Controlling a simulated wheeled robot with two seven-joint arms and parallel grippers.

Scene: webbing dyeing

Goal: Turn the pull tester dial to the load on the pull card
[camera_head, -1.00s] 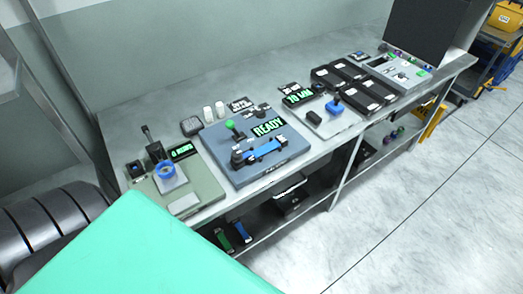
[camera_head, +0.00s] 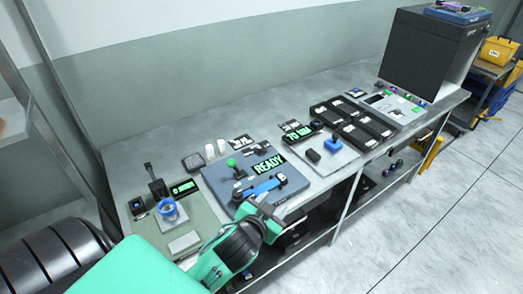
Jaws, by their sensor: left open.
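A blue-grey bench device (camera_head: 222,190), which I take to be the pull tester, has a lit READY display (camera_head: 269,166), a green-topped lever (camera_head: 231,163) and a blue strap (camera_head: 262,189) across it. Small dark knobs stand on it; I cannot tell which is the dial. A black card with white lettering (camera_head: 241,142) stands behind it, possibly the pull card, too small to read. My left gripper (camera_head: 266,212) is open and empty at the tester's front edge, covering its near corner. Contact cannot be told. My right gripper is not in view.
On the bench, left of the tester, is a green-grey plate (camera_head: 203,226) with a blue ring (camera_head: 168,209). To its right are a pale plate with a blue knob (camera_head: 333,145), black trays (camera_head: 352,122) and a large dark box (camera_head: 430,58). The floor in front is open.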

